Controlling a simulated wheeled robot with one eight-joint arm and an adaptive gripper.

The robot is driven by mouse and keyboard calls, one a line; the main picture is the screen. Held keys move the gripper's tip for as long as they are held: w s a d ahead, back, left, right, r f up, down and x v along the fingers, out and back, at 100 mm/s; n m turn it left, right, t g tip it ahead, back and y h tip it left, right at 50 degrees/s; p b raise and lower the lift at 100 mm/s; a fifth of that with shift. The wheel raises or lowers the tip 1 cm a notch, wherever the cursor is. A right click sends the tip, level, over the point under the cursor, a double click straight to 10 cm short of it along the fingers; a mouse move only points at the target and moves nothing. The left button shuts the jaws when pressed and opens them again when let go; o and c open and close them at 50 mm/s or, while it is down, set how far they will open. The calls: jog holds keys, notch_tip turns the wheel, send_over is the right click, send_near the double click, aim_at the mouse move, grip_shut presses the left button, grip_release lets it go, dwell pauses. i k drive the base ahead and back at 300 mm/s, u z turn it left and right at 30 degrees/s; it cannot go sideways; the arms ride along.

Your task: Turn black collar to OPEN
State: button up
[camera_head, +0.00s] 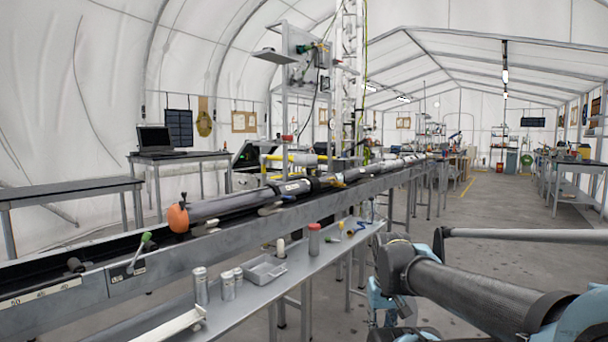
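A long grey tube assembly (235,204) lies along a metal rail bench, with an orange rounded cap on its near end. A black collar-like band (318,184) sits around the assembly near the middle of the picture. Just nearer is a dark section with a small pale marking (292,187), too small to read. I cannot tell the collar's setting. My arm shows at the lower right, apart from the bench. My gripper's fingers do not show.
The rail bench (60,300) runs from the near left into the distance. Its lower shelf (250,303) holds metal cylinders (200,285), a grey tray (265,269), a red-capped cylinder (314,240) and small tools. A green-knobbed lever (140,250) stands on the rail. The right aisle floor (490,220) is clear.

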aim_at(315, 182)
jog(key=u, duration=0.05)
jog(key=k, duration=0.3)
jog(key=z, duration=0.55)
jog(key=i, duration=1.1)
jog(key=u, duration=0.55)
jog(key=i, duration=0.75)
jog(key=u, duration=0.55)
